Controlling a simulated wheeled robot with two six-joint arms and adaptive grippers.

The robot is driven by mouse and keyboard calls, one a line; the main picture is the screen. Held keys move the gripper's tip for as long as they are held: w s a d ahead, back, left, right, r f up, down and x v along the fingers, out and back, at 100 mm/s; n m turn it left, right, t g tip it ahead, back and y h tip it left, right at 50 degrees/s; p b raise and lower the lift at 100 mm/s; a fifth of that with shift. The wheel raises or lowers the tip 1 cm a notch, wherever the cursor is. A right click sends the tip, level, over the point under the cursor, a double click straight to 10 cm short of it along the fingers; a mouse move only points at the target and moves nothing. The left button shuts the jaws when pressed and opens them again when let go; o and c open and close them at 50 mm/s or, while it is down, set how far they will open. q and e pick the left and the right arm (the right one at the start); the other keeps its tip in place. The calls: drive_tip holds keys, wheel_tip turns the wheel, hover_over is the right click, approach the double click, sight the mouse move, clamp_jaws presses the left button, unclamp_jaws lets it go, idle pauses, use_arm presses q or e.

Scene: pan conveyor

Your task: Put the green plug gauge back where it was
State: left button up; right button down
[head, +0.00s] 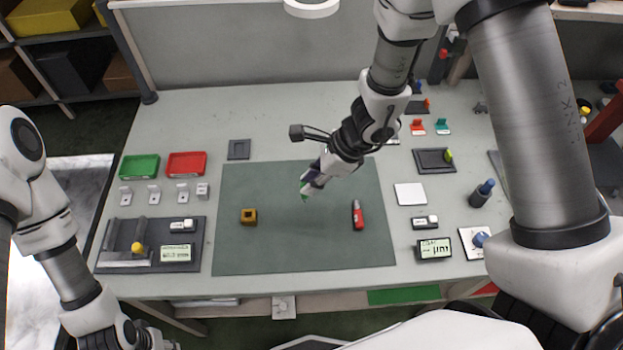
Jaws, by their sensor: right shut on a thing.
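My right gripper (309,183) is over the green mat (270,250), above its upper middle part. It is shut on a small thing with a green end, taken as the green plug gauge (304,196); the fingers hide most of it. The held thing appears to be above the mat, but the exact gap cannot be told. My left arm comes in at the lower left; its gripper (158,341) is at the bottom edge, partly cut off, and its fingers are not clear.
Green (140,167) and red (187,164) trays stand left. A dark tray (421,165) with a yellow-green piece and a blue-topped cylinder (479,196) stand right. The mat's front is clear.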

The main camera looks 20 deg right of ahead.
drive_tip(key=f, duration=0.1)
drive_tip(key=w+f, duration=0.1)
drive_tip(key=f, duration=0.1)
drive_tip(key=shift+d+f+p, duration=0.1)
drive_tip(key=shift+f+p, duration=0.05)
drive_tip(key=shift+p, duration=0.25)
drive_tip(key=shift+f, duration=0.25)
drive_tip(key=shift+f+b, duration=0.2)
drive_tip(key=shift+b, duration=0.15)
drive_tip(key=c, duration=1.1)
unclamp_jaws()
drive_tip(key=shift+r, duration=0.1)
drive_tip(key=shift+o, duration=0.2)
